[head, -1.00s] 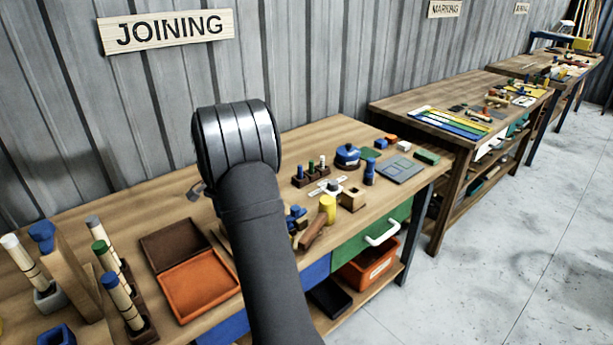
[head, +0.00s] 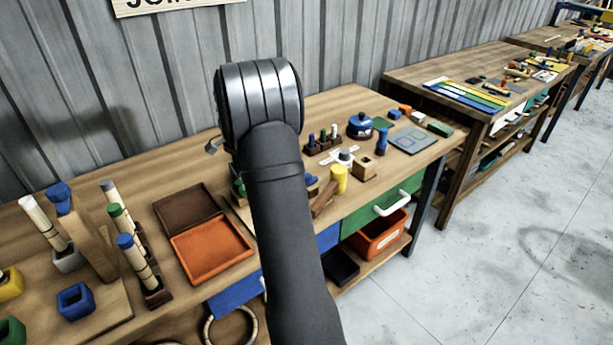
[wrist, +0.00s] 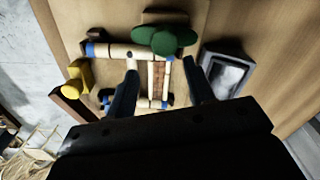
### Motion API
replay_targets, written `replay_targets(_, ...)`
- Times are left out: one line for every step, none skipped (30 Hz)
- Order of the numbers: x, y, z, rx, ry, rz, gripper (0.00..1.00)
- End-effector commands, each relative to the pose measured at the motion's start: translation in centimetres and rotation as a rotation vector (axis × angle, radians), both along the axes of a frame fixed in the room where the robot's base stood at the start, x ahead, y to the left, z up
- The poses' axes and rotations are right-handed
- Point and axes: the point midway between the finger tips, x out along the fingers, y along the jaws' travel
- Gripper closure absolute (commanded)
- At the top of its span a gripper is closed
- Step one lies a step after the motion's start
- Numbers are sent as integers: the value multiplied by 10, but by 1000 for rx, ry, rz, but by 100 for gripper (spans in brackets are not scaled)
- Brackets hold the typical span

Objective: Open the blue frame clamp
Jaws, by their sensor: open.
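In the wrist view a light rattan frame (wrist: 116,50) with blue bands lies on a wooden board below my gripper (wrist: 160,68). The two dark fingers are apart and empty, above the frame. A green clamp knob (wrist: 165,38) is at the frame's top side and a yellow one (wrist: 78,77) at its left. Small blue parts show at the frame's left corner (wrist: 91,50); I cannot tell whether these are the blue clamp. In the head view a blue piece (head: 312,182) shows beside my arm, partly hidden, near a yellow knob (head: 339,178). The fingers are hidden there.
A grey box-like piece (wrist: 228,72) lies right of the frame in the wrist view. In the head view an orange tray (head: 212,248) lies left of my arm, with upright rattan holders (head: 138,262) further left. Small blocks and a blue pot (head: 360,126) stand to the right.

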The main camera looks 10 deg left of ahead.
Motion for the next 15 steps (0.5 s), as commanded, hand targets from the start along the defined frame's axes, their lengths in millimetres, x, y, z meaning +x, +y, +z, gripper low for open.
replay_targets(12,-21,21,4,-11,-81,51)
replay_targets(18,-35,33,4,-10,-139,51)
replay_targets(25,-54,52,4,-13,-221,51)
replay_targets(29,-69,65,4,-13,-284,51)
replay_targets(33,-84,78,4,-14,-346,51)
replay_targets(37,-103,94,4,-14,-422,51)
replay_targets(39,-115,106,4,-14,-476,51)
replay_targets(40,-127,116,4,-15,-524,51)
replay_targets(41,-140,128,3,-14,-580,51)
replay_targets(41,-149,135,3,-13,-616,51)
replay_targets(41,-156,141,2,-12,-646,51)
replay_targets(41,-163,148,2,-12,-677,51)
replay_targets(40,-167,151,2,-10,-694,51)
replay_targets(40,-169,152,1,-10,-705,51)
replay_targets(40,-171,152,1,-9,-714,51)
